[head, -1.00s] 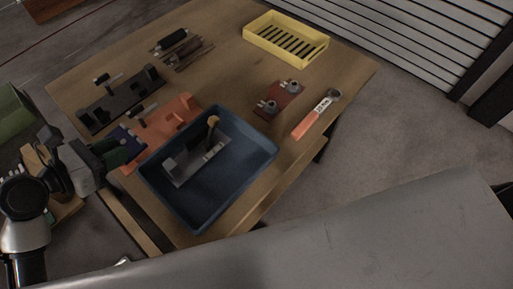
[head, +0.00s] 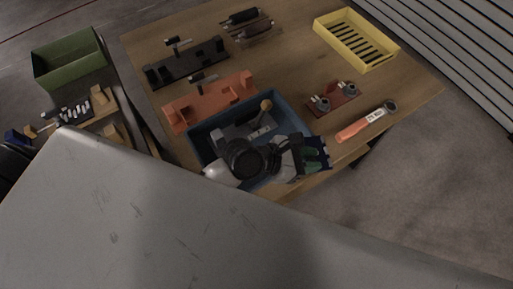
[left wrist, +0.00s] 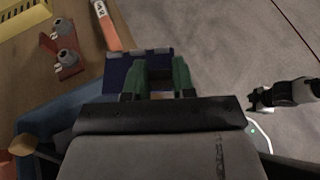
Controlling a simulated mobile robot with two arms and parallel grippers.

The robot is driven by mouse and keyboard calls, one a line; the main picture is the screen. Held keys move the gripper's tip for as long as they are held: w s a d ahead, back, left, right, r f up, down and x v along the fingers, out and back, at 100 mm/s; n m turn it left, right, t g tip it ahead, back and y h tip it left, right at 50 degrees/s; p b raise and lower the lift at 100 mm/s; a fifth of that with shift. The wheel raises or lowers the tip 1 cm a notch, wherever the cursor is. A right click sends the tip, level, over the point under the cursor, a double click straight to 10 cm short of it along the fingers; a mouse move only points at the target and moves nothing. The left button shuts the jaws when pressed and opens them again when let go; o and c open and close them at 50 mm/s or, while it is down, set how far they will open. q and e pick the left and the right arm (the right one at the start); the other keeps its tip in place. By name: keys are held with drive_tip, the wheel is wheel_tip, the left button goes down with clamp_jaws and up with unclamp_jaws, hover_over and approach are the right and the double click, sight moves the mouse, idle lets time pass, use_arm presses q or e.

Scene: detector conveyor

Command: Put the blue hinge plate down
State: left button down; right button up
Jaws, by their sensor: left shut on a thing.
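The blue hinge plate (head: 321,147) is between the green-tipped fingers of my left gripper (head: 313,162), at the right end of the dark blue tray (head: 222,121) in the head view. In the left wrist view the plate (left wrist: 117,69) spans behind both fingers of my left gripper (left wrist: 159,78), which is shut on it. The plate looks raised near the table's edge; its exact height is unclear. My left wrist hides the tray's front part. A dark and white arm part (left wrist: 284,95) at the right of the wrist view may be my right gripper; its jaws are unclear.
A grey metal piece and a wooden-knobbed handle (head: 266,105) are in the tray. A red plate with grey fittings (head: 332,98) and an orange-handled tool (head: 366,122) lie right of it. An orange fixture (head: 207,104), a black fixture (head: 187,66) and a yellow crate (head: 391,51) are farther back.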

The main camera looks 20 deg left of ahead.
use_arm(q)
drive_tip(key=a+f, duration=0.2)
drive_tip(key=a, duration=0.1)
drive_tip(key=a+f+b, duration=0.1)
drive_tip(key=a+f, duration=0.1)
drive_tip(key=a, duration=0.2)
drive_tip(key=a+f+b, duration=0.1)
drive_tip(key=a+f, duration=0.1)
drive_tip(key=a, duration=0.2)
drive_tip(key=shift+w+f, duration=0.3)
drive_tip(key=shift+f+b, duration=0.45)
drive_tip(key=shift+f, duration=1.55)
drive_tip(key=shift+f, duration=0.15)
drive_tip(key=c, duration=0.9)
unclamp_jaws()
